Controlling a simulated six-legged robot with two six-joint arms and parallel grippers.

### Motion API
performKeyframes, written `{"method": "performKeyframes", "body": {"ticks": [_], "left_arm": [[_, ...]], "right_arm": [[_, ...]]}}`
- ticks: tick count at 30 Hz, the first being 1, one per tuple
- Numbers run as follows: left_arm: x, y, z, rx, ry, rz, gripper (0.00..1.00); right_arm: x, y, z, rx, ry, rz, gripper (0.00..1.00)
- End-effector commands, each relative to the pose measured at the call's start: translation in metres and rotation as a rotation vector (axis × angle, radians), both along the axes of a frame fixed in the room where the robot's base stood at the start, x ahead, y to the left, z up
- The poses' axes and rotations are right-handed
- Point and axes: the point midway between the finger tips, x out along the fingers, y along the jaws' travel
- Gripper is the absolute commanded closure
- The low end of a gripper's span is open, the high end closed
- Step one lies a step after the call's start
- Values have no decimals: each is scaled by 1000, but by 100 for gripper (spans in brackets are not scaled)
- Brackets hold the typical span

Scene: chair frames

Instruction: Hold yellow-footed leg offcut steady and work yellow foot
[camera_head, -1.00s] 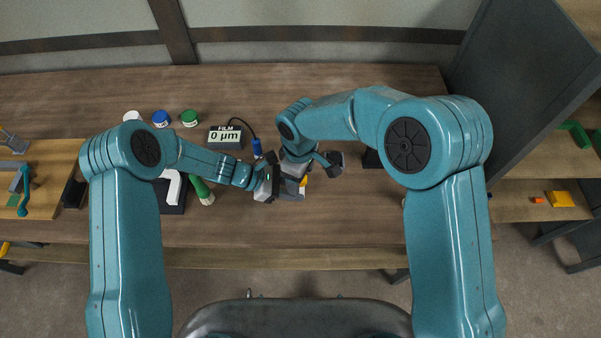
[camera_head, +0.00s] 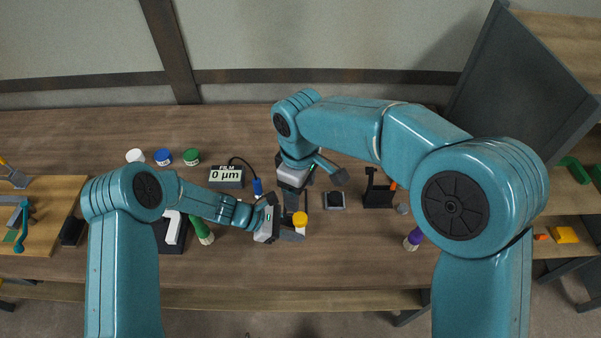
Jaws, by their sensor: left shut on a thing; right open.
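The yellow foot (camera_head: 300,219) shows as a small yellow round cap at the middle of the bench. The grey leg offcut (camera_head: 292,235) lies just below and beside it, partly hidden by my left gripper. My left gripper (camera_head: 279,226) comes in from the left and is shut on the leg offcut. My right gripper (camera_head: 292,202) is open, pointing down just behind and left of the yellow foot. It looks empty. Whether its fingers touch the foot cannot be told from this angle.
A film gauge (camera_head: 227,176) reading 0 µm stands behind left, its blue-tipped probe (camera_head: 257,187) near my grippers. A green-handled tool (camera_head: 202,232) lies left, a dark holder (camera_head: 378,190) and purple-handled tool (camera_head: 413,239) right.

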Motion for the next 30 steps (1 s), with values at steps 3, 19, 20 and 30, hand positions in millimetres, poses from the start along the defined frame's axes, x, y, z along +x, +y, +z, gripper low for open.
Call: {"method": "performKeyframes", "body": {"ticks": [3,19,20,30], "left_arm": [[0,0,-1,2,1,0,100],[0,3,2,0,-1,1,40],[1,5,3,0,0,2,40],[1,66,41,2,-4,4,40]], "right_arm": [[0,0,0,0,0,0,32],[0,0,0,0,0,0,32],[0,0,0,0,0,0,32],[0,0,0,0,0,0,32]]}}
